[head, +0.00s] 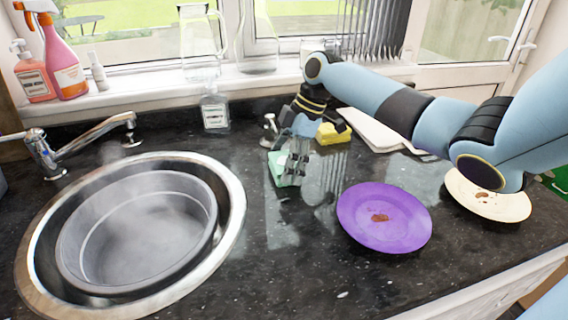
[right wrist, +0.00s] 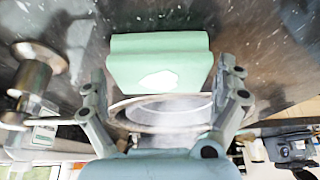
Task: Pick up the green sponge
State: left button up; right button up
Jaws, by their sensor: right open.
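The green sponge (head: 277,171) lies on the dark counter, right of the sink, partly hidden behind my right gripper in the head view. In the right wrist view the sponge (right wrist: 158,50) shows as a pale green block with a white patch on it. My right gripper (head: 294,168) points down at the sponge. In the right wrist view its two fingers (right wrist: 163,72) are spread, with the sponge ahead and between them. I cannot tell whether a finger touches it. My left gripper is not in view.
A round sink (head: 232,238) holds a grey basin (head: 85,275), with a tap (head: 90,135) behind. A yellow sponge (head: 334,135) and a white cloth (head: 370,130) lie behind my right gripper. A purple plate (head: 370,238) and a cream plate (head: 510,212) stand right. A bottle (head: 214,112) stands at the back.

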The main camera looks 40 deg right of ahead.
jog(key=shift+f, duration=0.3)
jog(key=c, duration=0.9)
jog(key=shift+r, duration=0.55)
notch_tip(320, 180, up, 2)
jog(key=shift+d+r, duration=0.1)
jog(key=shift+r, duration=0.1)
jog(key=shift+s+d+r+p, duration=0.1)
jog(key=shift+s+d+r, duration=0.7)
jog(key=shift+s+r, duration=0.7)
jog(key=shift+s+d+r+p, duration=0.1)
jog(key=shift+s+d+r, duration=0.8)
jog(key=shift+s, duration=1.1)
jog(key=shift+s+d+r+p, duration=0.1)
jog(key=shift+s+d+r, duration=0.6)
jog(key=shift+s+r, duration=0.85)
jog(key=shift+s+f, duration=0.2)
jog(key=shift+s, duration=0.05)
